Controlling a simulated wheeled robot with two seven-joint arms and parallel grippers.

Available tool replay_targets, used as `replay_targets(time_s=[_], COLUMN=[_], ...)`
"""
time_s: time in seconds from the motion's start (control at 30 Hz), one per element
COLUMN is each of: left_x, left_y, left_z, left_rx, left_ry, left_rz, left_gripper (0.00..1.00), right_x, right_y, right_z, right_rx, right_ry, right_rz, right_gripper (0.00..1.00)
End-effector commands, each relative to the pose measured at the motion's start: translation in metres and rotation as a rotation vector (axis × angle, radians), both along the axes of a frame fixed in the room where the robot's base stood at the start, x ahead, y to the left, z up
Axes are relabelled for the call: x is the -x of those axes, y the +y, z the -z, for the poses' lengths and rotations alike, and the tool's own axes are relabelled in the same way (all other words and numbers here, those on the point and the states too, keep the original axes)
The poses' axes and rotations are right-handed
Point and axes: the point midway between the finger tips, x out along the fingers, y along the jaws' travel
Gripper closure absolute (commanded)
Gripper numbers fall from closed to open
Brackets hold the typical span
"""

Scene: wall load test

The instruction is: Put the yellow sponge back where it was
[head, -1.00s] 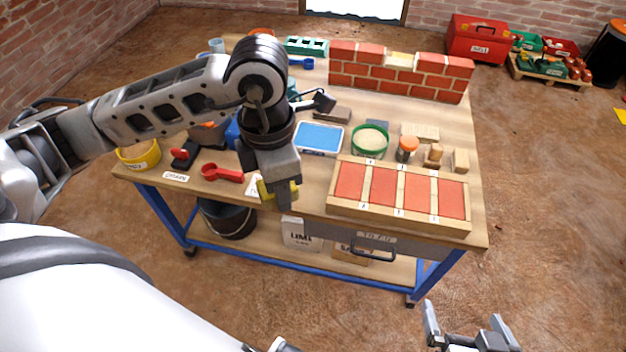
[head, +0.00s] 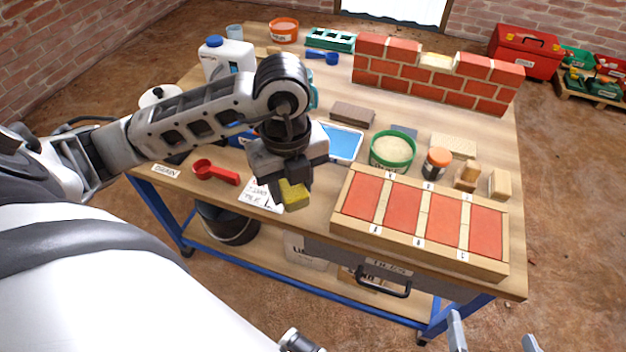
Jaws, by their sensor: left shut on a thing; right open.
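The yellow sponge (head: 293,194) is between the fingers of my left gripper (head: 280,186), which is shut on it. The gripper points down near the table's front edge. The sponge overlaps a white card (head: 262,195) with handwriting on it, and I cannot tell how high above the card it is. The gripper hides part of the sponge and of the card. My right gripper (head: 492,338) is open and empty at the bottom right, in front of the table and cut by the frame edge.
A wooden frame with red tiles (head: 402,208) lies right of the sponge. A red scoop (head: 215,172) lies to the left. A blue tray (head: 345,143) and a green-rimmed sieve (head: 392,150) stand behind. A brick wall (head: 430,75) stands at the back.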

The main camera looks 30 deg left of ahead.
Motion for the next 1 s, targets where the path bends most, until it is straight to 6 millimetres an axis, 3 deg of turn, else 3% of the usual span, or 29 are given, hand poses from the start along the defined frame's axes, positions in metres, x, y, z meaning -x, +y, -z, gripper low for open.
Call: replay_targets(time_s=[0.17,0.4,0.67,0.87,1.0], left_x=[-0.045,-0.076,-0.088,-0.088,-0.089], left_y=[0.009,0.016,0.019,0.019,0.019], left_z=[0.022,0.064,0.079,0.107,0.108], left_rx=[0.002,0.001,0.0,0.001,0.0], left_ry=[-0.001,0.001,0.0,0.003,-0.001], left_rz=[-0.003,0.001,0.003,0.004,0.005], left_gripper=[0.82,0.82,0.82,0.82,0.82], right_x=[0.001,-0.004,-0.005,-0.006,-0.009], right_y=[0.002,0.009,0.01,0.012,0.012], right_z=[0.014,0.036,0.042,0.052,0.052], right_rx=[-0.001,-0.007,-0.01,-0.011,-0.011], right_ry=[0.025,0.059,0.068,0.088,0.087], right_rz=[-0.007,-0.024,-0.026,-0.031,-0.033], right_gripper=[0.0,0.0,0.0,0.0,0.0])
